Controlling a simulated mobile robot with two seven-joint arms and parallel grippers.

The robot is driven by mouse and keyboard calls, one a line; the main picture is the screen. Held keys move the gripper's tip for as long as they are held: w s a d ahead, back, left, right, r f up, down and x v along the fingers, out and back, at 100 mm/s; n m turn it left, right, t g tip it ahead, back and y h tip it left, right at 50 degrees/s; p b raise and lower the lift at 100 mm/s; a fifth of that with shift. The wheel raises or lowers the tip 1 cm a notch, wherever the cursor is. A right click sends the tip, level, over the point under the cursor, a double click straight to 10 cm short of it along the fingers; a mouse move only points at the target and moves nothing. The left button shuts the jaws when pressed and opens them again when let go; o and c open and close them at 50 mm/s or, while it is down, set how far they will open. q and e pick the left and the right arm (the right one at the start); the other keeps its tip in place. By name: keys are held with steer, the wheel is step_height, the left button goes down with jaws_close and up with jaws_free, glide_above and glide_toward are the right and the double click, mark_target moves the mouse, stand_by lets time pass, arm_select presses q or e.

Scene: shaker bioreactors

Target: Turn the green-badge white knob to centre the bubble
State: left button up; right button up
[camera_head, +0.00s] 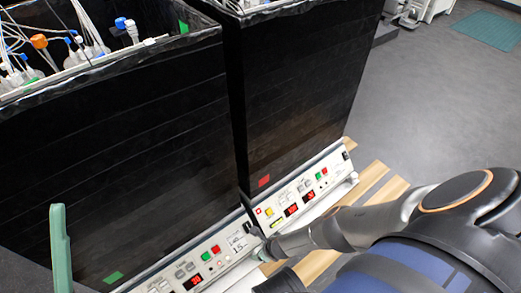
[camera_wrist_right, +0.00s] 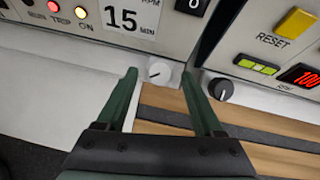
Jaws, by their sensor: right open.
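The white knob (camera_wrist_right: 158,72) shows in the right wrist view, low on the left unit's front panel, with a dark pointer mark. My right gripper (camera_wrist_right: 160,77) is open, its green fingers on either side of the knob; I cannot tell whether they touch it. In the head view my right gripper (camera_head: 264,254) is at the panel's right end and the knob is hidden. A green badge (camera_head: 114,277) is on the left black box. A green upright piece (camera_head: 61,248) at the left edge looks like a left gripper finger. I cannot make out a bubble.
The right unit's panel (camera_head: 303,197) has a red badge (camera_head: 264,181) above it. Wooden slats (camera_wrist_right: 260,117) lie below. Tubes and bottles fill the left box's open top.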

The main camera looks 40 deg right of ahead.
steer(key=shift+w+f+b, duration=0.2)
steer(key=shift+f+b, duration=0.1)
steer(key=shift+f, duration=0.15)
jaws_close()
stand_by(0.4)
